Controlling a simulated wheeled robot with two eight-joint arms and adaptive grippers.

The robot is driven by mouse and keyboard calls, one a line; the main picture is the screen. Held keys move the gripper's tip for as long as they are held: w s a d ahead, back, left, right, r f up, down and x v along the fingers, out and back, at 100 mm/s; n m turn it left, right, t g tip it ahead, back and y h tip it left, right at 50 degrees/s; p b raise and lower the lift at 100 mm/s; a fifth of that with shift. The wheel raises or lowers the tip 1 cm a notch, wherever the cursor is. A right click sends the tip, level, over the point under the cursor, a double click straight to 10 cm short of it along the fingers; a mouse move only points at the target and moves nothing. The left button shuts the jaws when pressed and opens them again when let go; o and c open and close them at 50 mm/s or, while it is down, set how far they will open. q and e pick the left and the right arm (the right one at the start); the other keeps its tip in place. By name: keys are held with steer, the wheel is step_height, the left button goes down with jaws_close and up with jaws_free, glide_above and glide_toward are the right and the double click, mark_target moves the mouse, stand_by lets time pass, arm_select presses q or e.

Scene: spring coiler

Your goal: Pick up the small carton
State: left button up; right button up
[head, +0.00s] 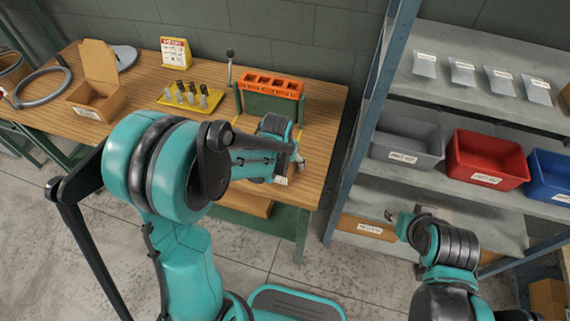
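A low brown carton with a white label (366,228) sits on the lowest visible shelf, at its left end. My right gripper (390,215) is just beside and above its right end; I cannot tell whether they touch. An open-topped carton with its lid flap raised (97,97) stands on the left of the workbench. I cannot tell which of these is the small carton. My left gripper (296,160) is low over the right end of the bench, in front of the orange-topped block. Its fingers are mostly hidden by my arm, and the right fingers are too small to read.
The wooden bench (325,110) carries a grey ring (42,88), a yellow tray of small cylinders (190,98), a sign (175,52) and an orange-topped block (270,87). The shelf rack holds grey (405,150), red (487,165) and blue (550,180) bins. Its upright (372,110) stands between my arms.

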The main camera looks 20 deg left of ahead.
arm_select(q)
steer(key=shift+f, duration=0.25)
stand_by(0.3)
jaws_close()
